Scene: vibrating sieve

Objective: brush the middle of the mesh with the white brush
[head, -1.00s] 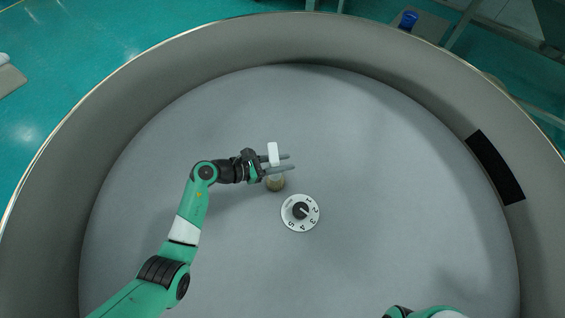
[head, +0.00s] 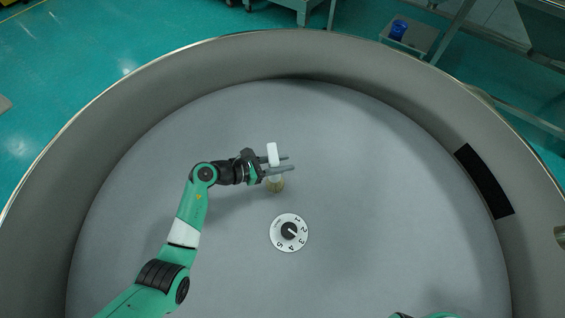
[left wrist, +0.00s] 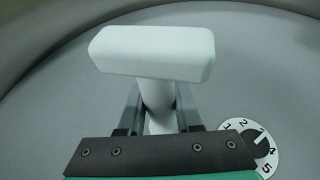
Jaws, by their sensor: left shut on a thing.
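The white brush (head: 273,153) has a white T-shaped handle and tan bristles (head: 275,184) pointing down. My left gripper (head: 279,164) is shut on its handle, and the brush is held roughly upright. In the left wrist view the white handle (left wrist: 152,52) rises between the fingers, and the bristles are hidden. The mesh (head: 350,190) is the wide grey round floor of the sieve, with the brush over its middle part. I cannot tell whether the bristles touch it. My right gripper is out of the picture.
A round white numbered dial (head: 288,232) lies on the mesh just below the brush in the picture; it also shows in the left wrist view (left wrist: 250,142). A high grey wall (head: 150,95) rings the mesh, with a black patch (head: 484,181) at right.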

